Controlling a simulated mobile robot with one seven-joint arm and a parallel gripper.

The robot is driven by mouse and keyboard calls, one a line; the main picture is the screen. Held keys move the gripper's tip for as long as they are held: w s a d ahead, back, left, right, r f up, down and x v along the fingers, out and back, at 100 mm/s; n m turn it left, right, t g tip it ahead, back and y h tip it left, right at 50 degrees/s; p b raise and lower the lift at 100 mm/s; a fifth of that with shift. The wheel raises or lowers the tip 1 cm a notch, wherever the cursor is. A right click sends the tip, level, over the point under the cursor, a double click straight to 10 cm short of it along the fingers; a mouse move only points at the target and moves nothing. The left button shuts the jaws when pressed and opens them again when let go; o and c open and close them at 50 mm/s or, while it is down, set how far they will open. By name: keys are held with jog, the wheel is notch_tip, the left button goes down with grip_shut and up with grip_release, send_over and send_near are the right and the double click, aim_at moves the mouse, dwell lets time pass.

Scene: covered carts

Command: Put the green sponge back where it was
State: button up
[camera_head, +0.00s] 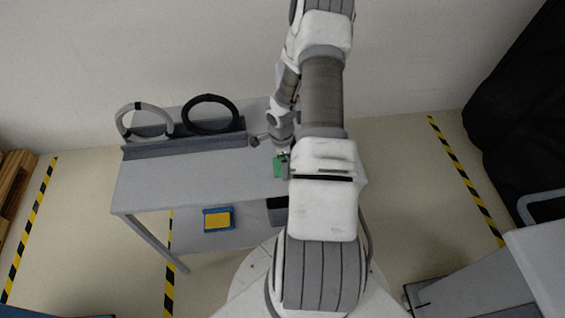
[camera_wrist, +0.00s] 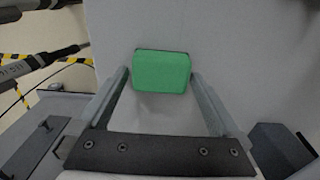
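The green sponge (camera_head: 278,167) shows at the right part of the grey table top in the head view, right beside my gripper (camera_head: 284,160). In the wrist view the sponge (camera_wrist: 162,72) lies between the two fingertips of my gripper (camera_wrist: 161,76), with its wide face toward the camera. The fingers stand apart, one near each side of it. I cannot tell whether they touch it. A soft shadow lies on the grey surface below the sponge. My arm hides the table's right end in the head view.
The table (camera_head: 190,185) has much clear top to the left. A grey ring (camera_head: 144,121) and a black ring (camera_head: 210,114) stand at a dark rail along the back. On the lower level sit a blue tray with a yellow block (camera_head: 217,220) and a dark box (camera_head: 277,210).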

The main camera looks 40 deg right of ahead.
jog(key=shift+r, duration=0.15)
notch_tip(320, 180, up, 12)
jog(key=b, duration=0.1)
jog(key=shift+a, duration=0.15)
dwell(0.4)
jog(key=shift+w, duration=0.1)
dwell(0.3)
